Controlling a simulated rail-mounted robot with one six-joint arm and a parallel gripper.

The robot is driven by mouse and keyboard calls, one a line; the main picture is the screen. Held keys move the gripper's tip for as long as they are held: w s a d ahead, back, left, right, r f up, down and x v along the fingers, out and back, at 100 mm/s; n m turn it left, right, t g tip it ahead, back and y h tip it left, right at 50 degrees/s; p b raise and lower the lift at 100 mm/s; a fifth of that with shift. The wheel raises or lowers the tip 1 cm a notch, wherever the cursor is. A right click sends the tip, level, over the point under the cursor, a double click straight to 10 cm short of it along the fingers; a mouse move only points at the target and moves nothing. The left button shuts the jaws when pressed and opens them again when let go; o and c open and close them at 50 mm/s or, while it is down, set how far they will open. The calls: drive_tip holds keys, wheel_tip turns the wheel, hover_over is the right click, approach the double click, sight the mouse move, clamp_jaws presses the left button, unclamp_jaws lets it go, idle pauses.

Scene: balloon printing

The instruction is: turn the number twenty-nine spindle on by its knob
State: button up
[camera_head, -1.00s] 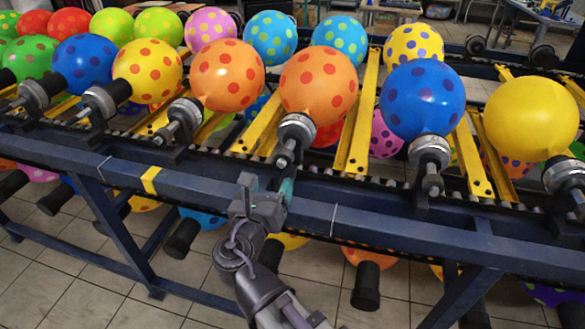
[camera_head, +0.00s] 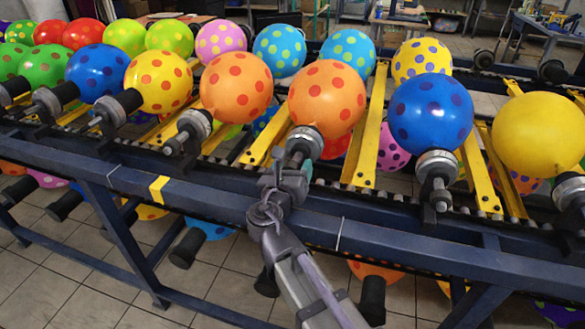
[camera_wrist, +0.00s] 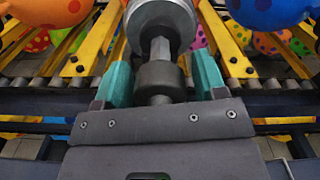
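A spindle with a silver collar (camera_head: 304,142) carries an orange balloon with red dots (camera_head: 327,99) in the head view. The wrist view shows the silver collar (camera_wrist: 160,22) and, below it, a dark round knob (camera_wrist: 160,76) on the shaft. My gripper (camera_head: 288,180) is at the near end of this spindle. In the wrist view, the teal fingers of my gripper (camera_wrist: 160,82) stand on both sides of the knob, with narrow gaps between. The gripper looks open around it. I cannot read a number on this spindle. In the head view my gripper mostly hides the knob.
A neighbouring spindle with a blue balloon (camera_head: 430,114) stands to the right, and one with an orange balloon (camera_head: 236,86) to the left. A dark blue rail (camera_head: 390,248) runs along the front. Dark-ended spindles hang below it.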

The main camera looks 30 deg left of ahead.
drive_tip(key=c, duration=0.8)
drive_tip(key=shift+o, duration=0.2)
drive_tip(key=shift+m, duration=0.4)
drive_tip(key=m, duration=0.3)
drive_tip(key=shift+m, duration=0.3)
drive_tip(key=m, duration=0.4)
drive_tip(key=shift+m, duration=0.3)
drive_tip(key=m, duration=0.8)
drive_tip(key=shift+m, duration=0.3)
